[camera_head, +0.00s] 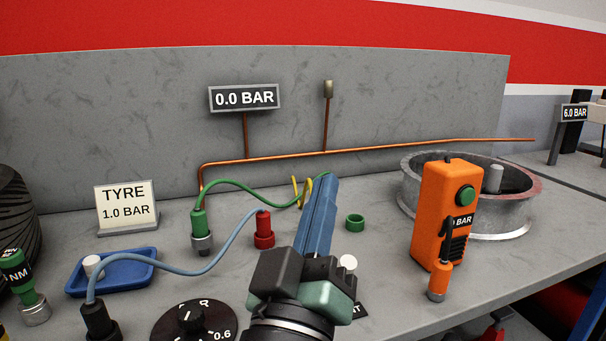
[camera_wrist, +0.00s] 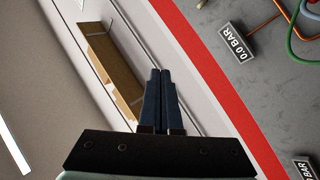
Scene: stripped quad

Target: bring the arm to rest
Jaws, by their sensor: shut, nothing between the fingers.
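My gripper (camera_head: 322,188) shows in the head view near the middle of the bench, with long blue fingers pointing up and away. In the wrist view, the two dark blue fingers (camera_wrist: 160,72) lie side by side, shut, with nothing between them. They point past the red stripe toward the wall area with brown boxes (camera_wrist: 108,68). My gripper hides part of the bench and part of a label behind it.
On the bench stand a 0.0 BAR sign (camera_head: 244,97), a TYRE sign (camera_head: 126,204), a blue tray (camera_head: 140,277), green (camera_head: 199,222) and red (camera_head: 264,230) fittings, a dial (camera_head: 215,325), an orange device (camera_head: 440,215) and a metal rim (camera_head: 412,190). A blue hose (camera_head: 180,271) lies left of my gripper.

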